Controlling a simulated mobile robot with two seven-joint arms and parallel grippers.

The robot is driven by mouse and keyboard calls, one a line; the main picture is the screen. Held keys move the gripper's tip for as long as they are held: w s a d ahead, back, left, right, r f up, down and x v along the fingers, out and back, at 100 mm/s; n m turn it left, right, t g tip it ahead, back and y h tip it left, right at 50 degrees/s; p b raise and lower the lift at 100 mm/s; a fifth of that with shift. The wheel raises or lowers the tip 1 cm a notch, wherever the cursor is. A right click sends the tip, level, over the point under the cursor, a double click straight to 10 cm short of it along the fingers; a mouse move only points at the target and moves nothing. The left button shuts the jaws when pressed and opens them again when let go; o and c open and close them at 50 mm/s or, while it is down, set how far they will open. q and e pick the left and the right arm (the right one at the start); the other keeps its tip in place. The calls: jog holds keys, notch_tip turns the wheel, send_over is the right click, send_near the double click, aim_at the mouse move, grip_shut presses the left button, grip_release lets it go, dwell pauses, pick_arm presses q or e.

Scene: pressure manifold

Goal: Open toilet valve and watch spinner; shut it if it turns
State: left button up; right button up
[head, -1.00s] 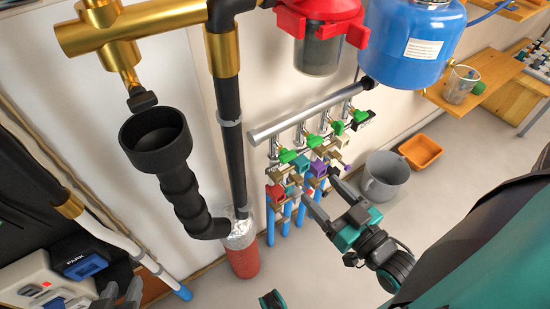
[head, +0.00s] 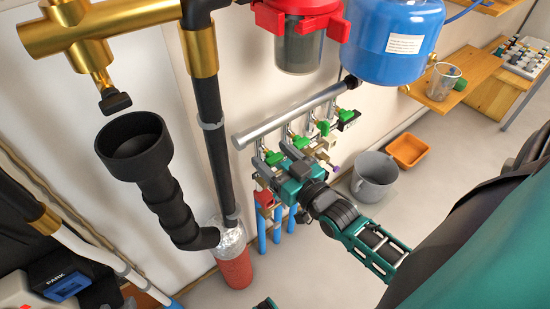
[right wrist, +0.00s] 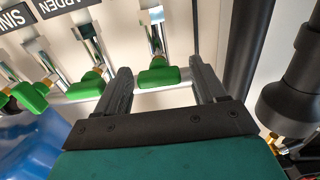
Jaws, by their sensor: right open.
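A silver manifold bar (head: 290,115) on the wall carries several valves with green handles. In the right wrist view one green handle (right wrist: 158,77) lies between the spread fingers of my right gripper (right wrist: 162,73), with gaps on both sides. It appears to be the valve nearest the black pipe, the leftmost green handle (head: 273,158) in the head view. My right gripper (head: 292,174) hides part of the manifold there. A red block (head: 264,197) shows below it. Label ends reading "SIN" and "DEN" show in the right wrist view; no toilet label or spinner is readable.
A black drain funnel (head: 135,140) and black pipe (head: 212,135) stand left of the manifold. A red filter housing (head: 300,15) and blue tank (head: 393,40) hang above. A grey bucket (head: 373,178) and orange tub (head: 408,150) stand on the floor to the right.

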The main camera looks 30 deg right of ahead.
jog(key=shift+c, duration=0.8)
jog(key=c, duration=0.8)
jog(key=shift+r, duration=0.1)
